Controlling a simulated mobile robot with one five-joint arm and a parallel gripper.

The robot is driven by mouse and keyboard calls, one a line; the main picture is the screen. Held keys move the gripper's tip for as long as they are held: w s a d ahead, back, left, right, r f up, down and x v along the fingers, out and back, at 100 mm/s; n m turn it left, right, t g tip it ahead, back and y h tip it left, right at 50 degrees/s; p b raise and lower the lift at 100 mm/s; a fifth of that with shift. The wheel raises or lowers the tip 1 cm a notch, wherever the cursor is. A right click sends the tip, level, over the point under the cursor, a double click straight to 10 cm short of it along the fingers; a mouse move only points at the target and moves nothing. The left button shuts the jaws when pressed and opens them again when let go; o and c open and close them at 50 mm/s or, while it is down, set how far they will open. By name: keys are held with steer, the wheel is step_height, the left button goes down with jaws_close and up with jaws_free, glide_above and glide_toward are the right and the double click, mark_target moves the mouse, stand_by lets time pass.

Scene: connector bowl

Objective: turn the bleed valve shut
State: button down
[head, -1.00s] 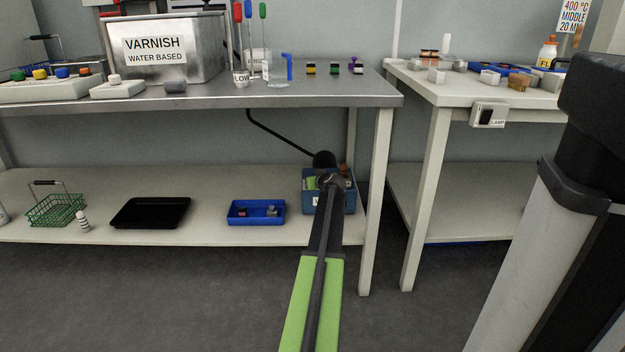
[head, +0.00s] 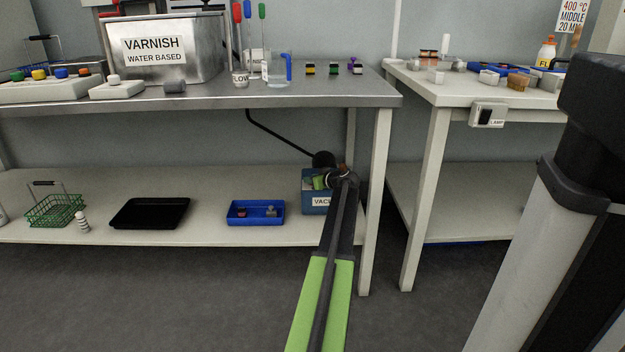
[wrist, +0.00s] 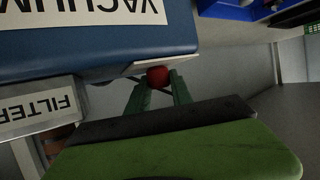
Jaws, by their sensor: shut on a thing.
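The blue vacuum unit (head: 310,193) stands on the lower shelf at the right end, partly behind my arm. In the wrist view its blue face (wrist: 95,45) appears large with an upside-down VACUUM label. A round red knob (wrist: 157,75), apparently the bleed valve, sits by the unit's edge. My gripper (wrist: 160,90) has its two green fingers on either side of the knob and is shut on it. How far the knob is turned cannot be told.
A grey part marked FILTER (wrist: 38,112) is close left of the gripper in the wrist view. A blue tray (head: 238,222) and a black tray (head: 150,213) lie left on the shelf. A table leg (head: 376,200) stands close right of my arm.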

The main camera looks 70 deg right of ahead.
steer(key=c, duration=1.1)
jaws_free()
steer(key=shift+f, duration=0.1)
steer(key=shift+c, duration=0.2)
steer(key=p+v, duration=0.4)
steer(key=v, duration=0.8)
steer(key=shift+p, duration=0.3)
